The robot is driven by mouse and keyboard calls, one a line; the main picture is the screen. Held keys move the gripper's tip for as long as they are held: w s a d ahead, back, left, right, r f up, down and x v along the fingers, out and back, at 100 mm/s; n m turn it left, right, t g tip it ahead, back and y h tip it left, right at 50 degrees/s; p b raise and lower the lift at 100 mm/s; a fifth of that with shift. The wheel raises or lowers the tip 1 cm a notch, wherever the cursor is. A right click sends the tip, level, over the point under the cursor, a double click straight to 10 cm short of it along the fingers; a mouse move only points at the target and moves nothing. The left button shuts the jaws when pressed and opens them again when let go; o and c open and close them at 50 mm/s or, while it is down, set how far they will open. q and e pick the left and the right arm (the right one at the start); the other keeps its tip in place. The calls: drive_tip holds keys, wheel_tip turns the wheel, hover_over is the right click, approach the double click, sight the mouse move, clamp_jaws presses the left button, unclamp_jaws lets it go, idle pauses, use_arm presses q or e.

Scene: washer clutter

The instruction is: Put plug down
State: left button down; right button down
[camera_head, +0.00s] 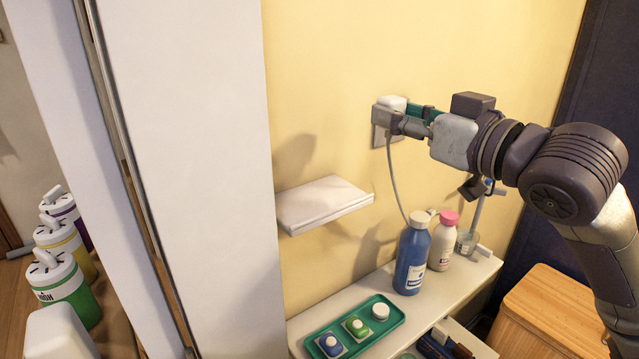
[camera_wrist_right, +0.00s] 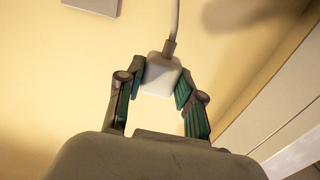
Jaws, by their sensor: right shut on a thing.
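A white plug (camera_wrist_right: 160,78) with a grey cord (camera_wrist_right: 174,25) is held between the two fingers of my right gripper (camera_wrist_right: 158,85) in the wrist view. In the head view, my right gripper (camera_head: 404,119) is shut on it near the yellow wall. It overlaps a pale wall plate (camera_head: 379,138), and the cord hangs down from it to behind the bottles. The fingers partly hide the plug there, and I cannot tell whether it touches the plate. My left gripper is not in view.
Below are a small white wall shelf (camera_head: 322,204), with bare space on top, and a white counter (camera_head: 312,322) with a green tray (camera_head: 397,318), a blue bottle (camera_head: 411,262) and a pink-capped bottle (camera_head: 442,246). A wooden box (camera_head: 553,312) stands right. A white partition (camera_head: 190,150) stands left.

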drive_tip(key=p, duration=0.2)
hover_over(322, 203)
wheel_tip(322, 203, down, 6)
drive_tip(key=shift+r, duration=0.1)
drive_tip(key=shift+f, duration=0.2)
wheel_tip(322, 203, down, 4)
drive_tip(key=shift+r+p, duration=0.1)
drive_tip(key=shift+p, duration=0.4)
drive_tip(key=shift+f, duration=0.6)
drive_tip(key=c, duration=0.7)
unclamp_jaws()
drive_tip(key=shift+c, duration=0.2)
